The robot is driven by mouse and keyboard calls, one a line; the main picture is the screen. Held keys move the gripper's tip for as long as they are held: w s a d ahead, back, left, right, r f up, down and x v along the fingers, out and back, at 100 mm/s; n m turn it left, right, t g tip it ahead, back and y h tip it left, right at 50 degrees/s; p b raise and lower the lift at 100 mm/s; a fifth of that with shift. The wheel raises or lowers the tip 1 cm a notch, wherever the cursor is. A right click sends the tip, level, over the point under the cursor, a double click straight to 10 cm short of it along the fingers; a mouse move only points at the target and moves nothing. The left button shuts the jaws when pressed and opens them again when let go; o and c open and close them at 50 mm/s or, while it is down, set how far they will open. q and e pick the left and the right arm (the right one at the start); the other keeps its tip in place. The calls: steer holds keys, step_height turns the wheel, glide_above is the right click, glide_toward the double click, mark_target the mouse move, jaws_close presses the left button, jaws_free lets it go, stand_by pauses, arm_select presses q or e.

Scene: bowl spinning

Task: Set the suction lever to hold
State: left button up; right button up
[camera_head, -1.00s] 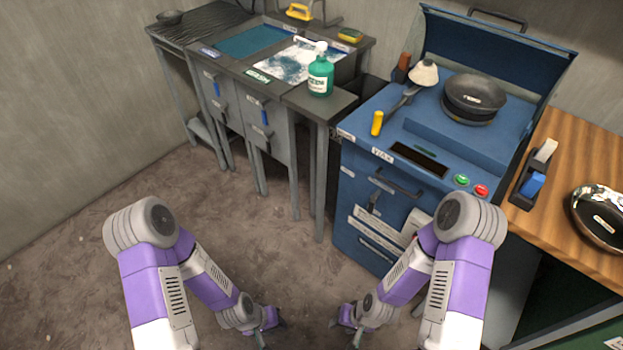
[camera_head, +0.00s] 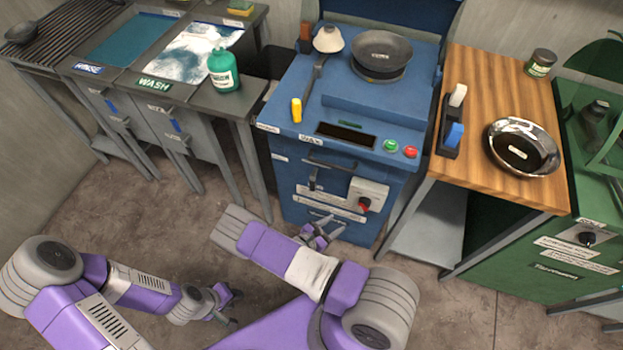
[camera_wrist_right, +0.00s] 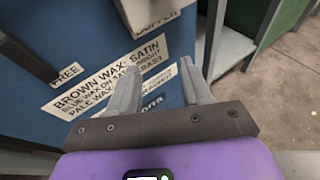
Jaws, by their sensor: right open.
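The blue machine (camera_head: 345,110) stands in the middle of the head view. A small dark lever (camera_head: 313,180) hangs on its front, below a bar handle, with white label strips underneath. In the right wrist view a dark bar, seemingly this lever (camera_wrist_right: 28,57), enters at upper left beside a label reading FREE (camera_wrist_right: 67,72). My right gripper (camera_head: 325,228) is open and empty, low in front of the machine's front; in its wrist view its fingers (camera_wrist_right: 160,82) straddle the wax label, left of which the lever lies. My left gripper (camera_head: 236,306) is open and empty, low over the floor.
A white box with a red knob (camera_head: 365,202) sits right of the lever. Wash and rinse counters (camera_head: 170,90) stand left, a wooden table (camera_head: 480,100) with a pan (camera_head: 522,147) right. The floor before the machine is free apart from my arms.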

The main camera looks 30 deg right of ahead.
mark_target(312, 185)
steer(key=w+a+r+n+t, duration=0.2)
steer(key=w+n+t, duration=0.1)
steer(key=w+t, duration=0.2)
steer(key=w+a+r+n+t, duration=0.2)
steer(key=w+r+n+t, duration=0.15)
steer(key=w, duration=0.25)
steer(key=shift+t+y, duration=0.25)
steer(key=shift+y, duration=0.15)
steer(key=x, duration=0.4)
steer(key=b+x, duration=0.1)
steer(key=x, duration=0.1)
steer(key=shift+w+d+f, duration=0.2)
steer(key=shift+d+f, duration=0.1)
steer(key=shift+c, duration=0.2)
jaws_close()
